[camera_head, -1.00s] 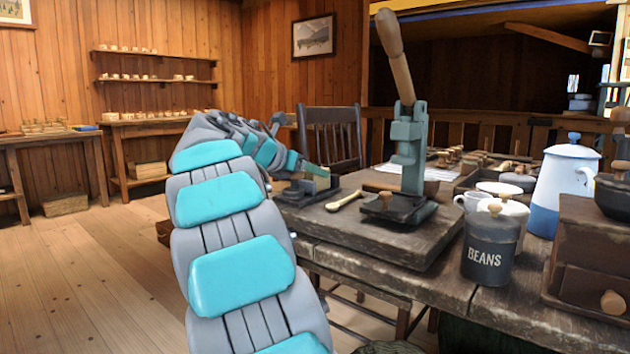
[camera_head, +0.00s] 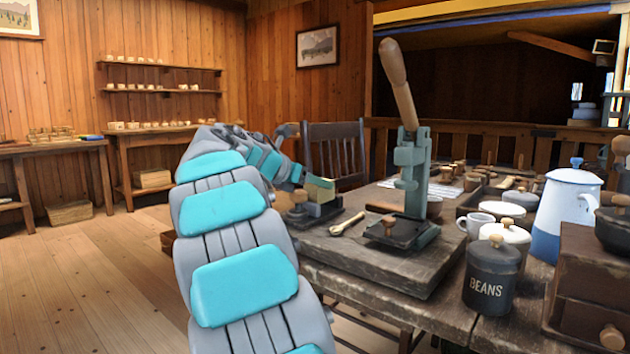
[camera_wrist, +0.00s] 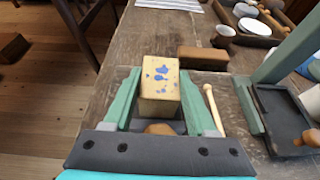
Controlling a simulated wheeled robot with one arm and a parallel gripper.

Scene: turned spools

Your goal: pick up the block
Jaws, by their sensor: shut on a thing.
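The block (camera_wrist: 160,88) is pale yellow wood with blue flecks on its face. In the wrist view it sits between the two green fingers of my gripper (camera_wrist: 160,76), which is shut on it. In the head view the block (camera_head: 319,192) shows at the end of my arm, over the left part of the dark wooden board on the workbench. A small dark-based device (camera_head: 313,212) with a wooden knob stands just below it. I cannot tell whether the block touches this device.
A lever press (camera_head: 410,170) stands to the right of the block, with a small wooden scoop (camera_head: 347,223) between. A brown block (camera_wrist: 203,57) lies beyond my gripper. A beans canister (camera_head: 490,275), a mug and a blue-white pot (camera_head: 565,215) fill the bench's right side.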

